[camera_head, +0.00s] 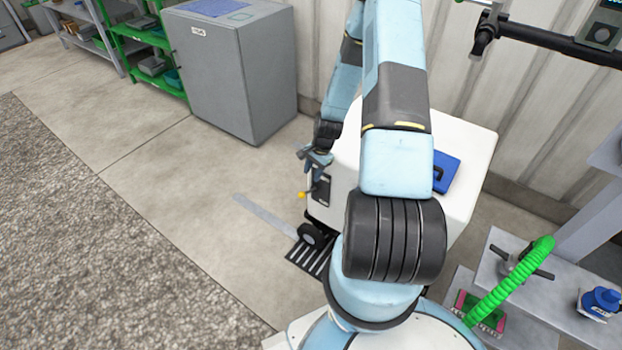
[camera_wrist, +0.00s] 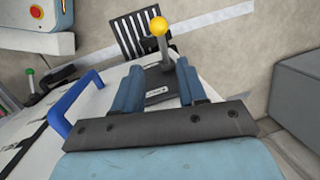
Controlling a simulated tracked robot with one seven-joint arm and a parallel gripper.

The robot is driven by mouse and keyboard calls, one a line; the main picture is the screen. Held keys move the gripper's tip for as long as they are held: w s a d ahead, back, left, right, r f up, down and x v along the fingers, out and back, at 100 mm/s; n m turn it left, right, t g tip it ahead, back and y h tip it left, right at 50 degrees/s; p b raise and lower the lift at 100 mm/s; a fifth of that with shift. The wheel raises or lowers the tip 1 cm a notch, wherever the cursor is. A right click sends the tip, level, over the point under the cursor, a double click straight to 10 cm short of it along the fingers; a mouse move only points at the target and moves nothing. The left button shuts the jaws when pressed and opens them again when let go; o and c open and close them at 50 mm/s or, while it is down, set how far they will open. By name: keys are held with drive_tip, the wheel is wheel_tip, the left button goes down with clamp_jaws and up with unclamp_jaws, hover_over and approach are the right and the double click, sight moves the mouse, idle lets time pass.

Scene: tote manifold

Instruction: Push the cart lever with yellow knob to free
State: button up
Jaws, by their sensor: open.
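The cart lever's yellow knob (camera_wrist: 158,26) shows at the upper middle of the wrist view, on a short grey stem above a dark labelled plate (camera_wrist: 158,92). The knob also shows small at the side of the white cart (camera_head: 467,150) in the head view (camera_head: 302,194). My gripper (camera_wrist: 158,80) is open and empty, its two blue fingers apart. In the wrist view the knob lies beyond the fingertips, and the stem's lower end lies near the right finger. I cannot tell whether they touch. In the head view my gripper (camera_head: 316,158) is just above the knob.
A blue handle (camera_wrist: 74,102) stands on the cart top, left of my fingers in the wrist view. A grey cabinet (camera_head: 235,75) stands left of the cart. A black wheel (camera_head: 311,236) and striped floor grate (camera_head: 303,260) are below.

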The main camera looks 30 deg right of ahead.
sight(304, 193)
drive_tip(key=shift+d+r, duration=0.1)
drive_tip(key=shift+r, duration=0.5)
drive_tip(key=shift+t+h, duration=0.5)
drive_tip(key=shift+h, duration=0.3)
drive_tip(key=a+f, duration=0.1)
drive_tip(key=f, duration=0.3)
drive_tip(key=a+f, duration=0.1)
drive_tip(key=f, duration=0.4)
drive_tip(key=w+a+f, duration=0.1)
drive_tip(key=f, duration=0.3)
drive_tip(key=shift+a+f, duration=0.3)
clamp_jaws()
